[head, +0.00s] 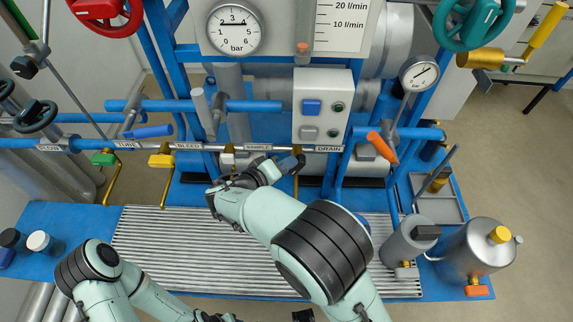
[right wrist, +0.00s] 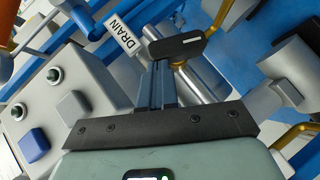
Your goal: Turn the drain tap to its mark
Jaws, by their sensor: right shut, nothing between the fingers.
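The DRAIN label (head: 328,149) is on the pipe rail, right of centre in the head view; it also shows in the right wrist view (right wrist: 127,36). Beside it in the wrist view is a dark tap handle (right wrist: 178,46) with a pale line, above a brass fitting (right wrist: 186,62). My right gripper (head: 291,163) is shut and empty below the rail. In the wrist view its fingers (right wrist: 163,88) reach up to the handle and overlap it; I cannot tell whether they touch. The mark is not clearly visible. My left arm is at the lower left, its gripper largely cut off.
Green (head: 104,158) and yellow (head: 162,160) tap handles hang along the rail to the left. A switch box (head: 322,105) stands just above the drain. An orange lever (head: 382,147) is to the right. A slatted grating (head: 160,240) lies below.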

